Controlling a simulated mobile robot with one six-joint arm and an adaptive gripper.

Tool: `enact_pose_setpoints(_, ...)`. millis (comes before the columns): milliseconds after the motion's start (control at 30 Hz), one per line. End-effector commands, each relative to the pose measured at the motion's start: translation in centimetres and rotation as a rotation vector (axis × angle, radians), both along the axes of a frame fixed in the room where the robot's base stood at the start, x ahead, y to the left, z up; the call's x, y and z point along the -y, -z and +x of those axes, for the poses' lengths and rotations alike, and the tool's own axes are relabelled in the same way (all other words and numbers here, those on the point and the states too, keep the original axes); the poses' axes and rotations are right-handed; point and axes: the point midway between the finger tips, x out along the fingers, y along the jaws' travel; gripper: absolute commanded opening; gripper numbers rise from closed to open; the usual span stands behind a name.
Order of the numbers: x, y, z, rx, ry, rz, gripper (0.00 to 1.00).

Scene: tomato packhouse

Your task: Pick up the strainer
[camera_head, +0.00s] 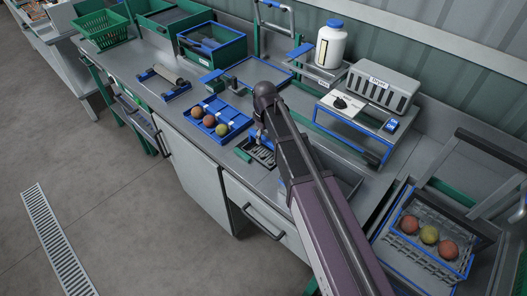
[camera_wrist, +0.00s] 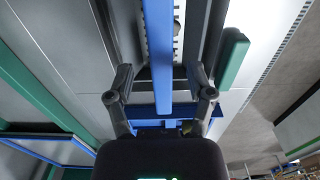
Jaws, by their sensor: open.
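What looks like the strainer is a dark slotted piece (camera_head: 263,155) on the grey counter, with a blue bar above it; I cannot be sure of its full shape. In the wrist view the blue bar (camera_wrist: 158,45) runs between my fingers, over a pale toothed strip. My gripper (camera_wrist: 160,78) is open, one finger on each side of the bar and apart from it. In the head view my arm hides most of my gripper and part of the slotted piece.
A green block (camera_wrist: 232,58) lies close to the right finger; it also shows in the head view (camera_head: 243,155). A blue tray (camera_head: 235,115) with several tomatoes is just left. A grey device (camera_head: 383,88) and a white bottle (camera_head: 331,45) stand behind.

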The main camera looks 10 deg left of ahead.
Motion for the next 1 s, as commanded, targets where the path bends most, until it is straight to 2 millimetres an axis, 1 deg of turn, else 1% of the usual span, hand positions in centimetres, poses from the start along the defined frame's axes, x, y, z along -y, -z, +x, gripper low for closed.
enact_pose_setpoints(33, -0.1, 0.9, 0.1, 0.0, 0.0, 0.0, 0.69)
enact_pose_setpoints(100, 0.0, 1.4, 0.0, 0.0, 0.0, 0.0, 0.69)
enact_pose_setpoints(300, 0.0, 2.3, 0.0, 0.0, 0.001, 0.0, 0.69)
enact_pose_setpoints(967, 0.1, 2.3, 0.1, 0.0, 0.002, 0.0, 0.69)
enact_pose_setpoints(1000, 0.1, 2.3, 0.1, 0.0, 0.002, 0.0, 0.66)
